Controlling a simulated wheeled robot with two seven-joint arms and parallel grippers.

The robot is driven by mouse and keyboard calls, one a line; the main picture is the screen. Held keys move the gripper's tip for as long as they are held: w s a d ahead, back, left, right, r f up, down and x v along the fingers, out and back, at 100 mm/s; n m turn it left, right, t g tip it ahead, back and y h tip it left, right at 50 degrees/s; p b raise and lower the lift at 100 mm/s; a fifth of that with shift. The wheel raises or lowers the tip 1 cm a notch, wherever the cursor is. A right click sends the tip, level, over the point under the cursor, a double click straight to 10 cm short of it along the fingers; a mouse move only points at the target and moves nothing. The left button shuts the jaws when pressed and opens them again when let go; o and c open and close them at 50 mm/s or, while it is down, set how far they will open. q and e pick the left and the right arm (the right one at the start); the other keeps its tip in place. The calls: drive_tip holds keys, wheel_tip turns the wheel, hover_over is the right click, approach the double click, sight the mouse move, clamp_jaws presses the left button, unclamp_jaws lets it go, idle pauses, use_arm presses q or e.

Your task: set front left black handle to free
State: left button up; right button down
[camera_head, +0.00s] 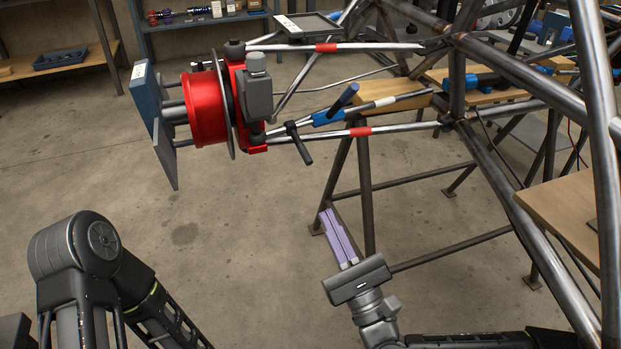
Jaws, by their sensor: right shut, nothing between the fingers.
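A black handle (300,146) sits at the wheel-side end of the lower suspension tube, beside the red upright, and its bar slants down to the right. A dark blue handle (343,99) stands up at a slant from a blue clamp (327,117) on the rod just right of it. My right gripper (327,212) is below and to the right of the black handle, apart from it, with its purple fingers together and empty, pointing up and slightly left. My left arm shows at the lower left, but its gripper is out of view.
The red wheel hub (207,108) with its brake disc hangs at the left end of the tubes. The tube chassis (497,65) and its stand legs (366,185) fill the right side. Open floor (230,215) lies between my arms. Shelves stand at the back.

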sight(298, 143)
drive_tip(key=w+a+r+b, duration=0.1)
drive_tip(key=w+a+r, duration=0.2)
drive_tip(key=r, duration=0.5)
drive_tip(key=shift+w+a, duration=0.25)
drive_tip(key=shift+w, duration=0.45)
drive_tip(key=shift+r, duration=0.1)
